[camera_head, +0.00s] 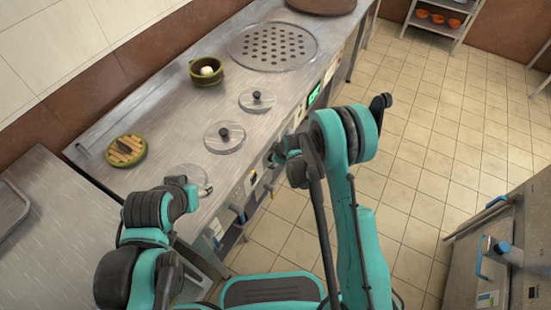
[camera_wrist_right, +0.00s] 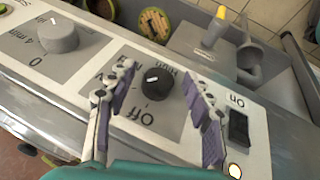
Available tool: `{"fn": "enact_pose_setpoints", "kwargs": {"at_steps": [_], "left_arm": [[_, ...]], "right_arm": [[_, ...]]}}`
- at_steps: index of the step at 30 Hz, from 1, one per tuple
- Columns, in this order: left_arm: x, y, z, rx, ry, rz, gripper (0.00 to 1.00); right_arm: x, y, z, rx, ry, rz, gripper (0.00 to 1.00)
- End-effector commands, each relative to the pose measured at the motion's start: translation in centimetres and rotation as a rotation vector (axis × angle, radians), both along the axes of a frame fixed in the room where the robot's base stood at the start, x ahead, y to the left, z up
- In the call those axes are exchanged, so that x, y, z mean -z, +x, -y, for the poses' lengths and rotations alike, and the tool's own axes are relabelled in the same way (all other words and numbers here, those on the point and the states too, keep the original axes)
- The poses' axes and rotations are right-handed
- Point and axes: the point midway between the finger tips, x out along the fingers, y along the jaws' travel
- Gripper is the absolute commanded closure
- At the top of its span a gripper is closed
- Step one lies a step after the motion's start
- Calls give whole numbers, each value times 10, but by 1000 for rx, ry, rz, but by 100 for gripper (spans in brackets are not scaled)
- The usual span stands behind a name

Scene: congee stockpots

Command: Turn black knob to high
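The black knob (camera_wrist_right: 155,84) is on the light control panel in the right wrist view, with a short white mark on its face. The labels "Off" and "High" read upside down around it. My right gripper (camera_wrist_right: 160,74) is open, with one finger on each side of the knob and visible gaps between. In the head view my right gripper (camera_head: 281,157) is at the counter's front panel, and the knob is too small or hidden to make out. My left arm is at the lower left of the head view; its finger state is not clear.
A grey timer knob (camera_wrist_right: 58,34) and a black switch (camera_wrist_right: 238,130) flank the black knob. The steel counter (camera_head: 165,120) holds round lids (camera_head: 224,137), a green pot (camera_head: 206,72) and a round green-rimmed item (camera_head: 126,150). The tiled floor (camera_head: 430,130) at right is clear.

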Motion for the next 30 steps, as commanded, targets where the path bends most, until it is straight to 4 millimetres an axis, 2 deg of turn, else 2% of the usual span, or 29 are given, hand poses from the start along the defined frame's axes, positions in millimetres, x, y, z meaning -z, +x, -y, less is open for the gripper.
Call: {"fn": "enact_pose_setpoints", "kwargs": {"at_steps": [1, 5, 6, 17, 30], "left_arm": [[0, 0, 0, 0, 0, 0, 47], [0, 0, 0, 0, 0, 0, 47], [0, 0, 0, 0, 0, 0, 47], [0, 0, 0, 0, 0, 0, 47], [0, 0, 0, 0, 0, 0, 47]], "right_arm": [[0, 0, 0, 0, 0, 0, 62], [0, 0, 0, 0, 0, 0, 96], [0, 0, 0, 0, 0, 0, 98], [0, 1, 1, 1, 28, -42, 98], [0, 5, 4, 1, 195, -292, 98]]}}
